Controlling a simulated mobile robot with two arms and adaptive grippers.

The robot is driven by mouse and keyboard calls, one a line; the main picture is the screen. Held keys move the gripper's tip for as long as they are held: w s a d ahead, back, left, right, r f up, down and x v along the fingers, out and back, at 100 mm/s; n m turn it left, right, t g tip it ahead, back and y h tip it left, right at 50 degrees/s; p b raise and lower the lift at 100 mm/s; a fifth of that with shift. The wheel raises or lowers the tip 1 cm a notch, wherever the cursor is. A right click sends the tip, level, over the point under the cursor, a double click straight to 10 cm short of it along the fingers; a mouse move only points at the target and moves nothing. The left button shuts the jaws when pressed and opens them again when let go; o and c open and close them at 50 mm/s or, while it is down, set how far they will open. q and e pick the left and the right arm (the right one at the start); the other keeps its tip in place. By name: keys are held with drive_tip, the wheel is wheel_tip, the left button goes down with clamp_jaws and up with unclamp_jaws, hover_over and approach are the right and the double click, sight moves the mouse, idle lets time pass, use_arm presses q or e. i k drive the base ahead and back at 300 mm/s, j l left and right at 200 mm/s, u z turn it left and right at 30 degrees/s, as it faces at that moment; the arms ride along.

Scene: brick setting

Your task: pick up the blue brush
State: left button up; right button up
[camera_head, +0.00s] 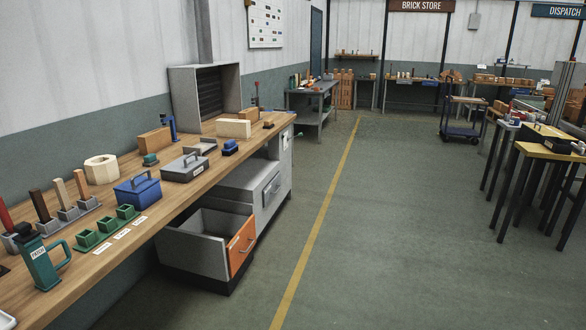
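A small blue block-like item (230,147) with a dark lower part, which looks like the blue brush, lies on the wooden workbench (178,200) at the left. It is near the bench's front edge, right of a grey lidded box (184,168). It is small in the view, so its bristles cannot be made out. Nothing is holding it. A similar green item (150,159) lies farther left on the bench. Neither of my grippers is in view.
A blue lidded box (138,191), a green can (42,265) and green cups (106,225) stand nearer on the bench. An open drawer with an orange front (241,246) juts into the aisle below. The floor (400,230) right of the yellow line is clear.

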sight(231, 148)
drive_tip(key=i+u, duration=0.1)
drive_tip(key=i, duration=0.4)
drive_tip(key=i+l+u, duration=0.1)
drive_tip(key=i, duration=0.35)
drive_tip(key=i+l+u, duration=0.15)
drive_tip(key=i, duration=0.35)
drive_tip(key=i+l+u, duration=0.1)
drive_tip(key=i, duration=0.35)
